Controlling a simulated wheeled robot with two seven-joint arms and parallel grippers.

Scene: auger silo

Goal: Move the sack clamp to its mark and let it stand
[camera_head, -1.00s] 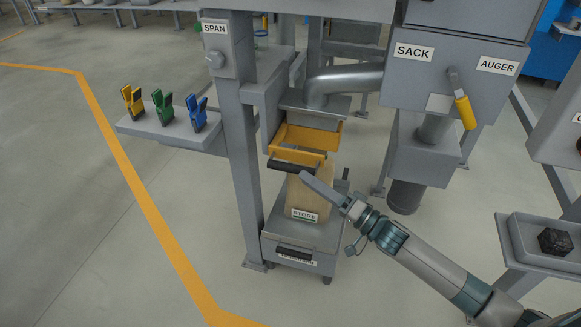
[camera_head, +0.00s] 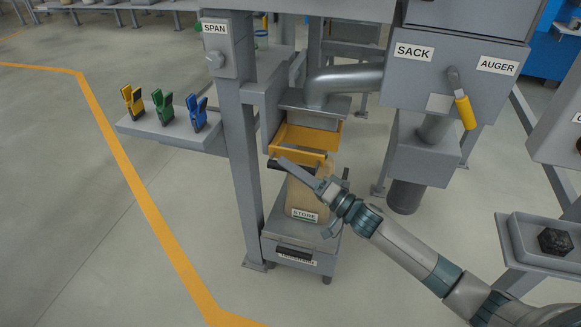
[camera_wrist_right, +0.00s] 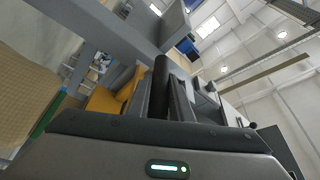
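The sack clamp appears to be the yellow frame (camera_head: 306,137) with a black handle (camera_head: 276,164), under the grey spout and above the brown sack. Its yellow part also shows in the right wrist view (camera_wrist_right: 104,100). My right gripper (camera_head: 284,163) is at this handle and covers most of it in the head view. In the right wrist view the black handle (camera_wrist_right: 160,82) stands between the grey fingers; whether they press on it I cannot tell. No mark for the clamp can be made out. My left gripper is not in view.
A brown sack (camera_head: 300,196) stands on a grey scale (camera_head: 300,240) below the clamp. A grey post (camera_head: 238,150) stands to the left. Yellow, green and blue clips (camera_head: 165,108) stand on a side shelf. A panel with a yellow-handled lever (camera_head: 464,108) is at the right.

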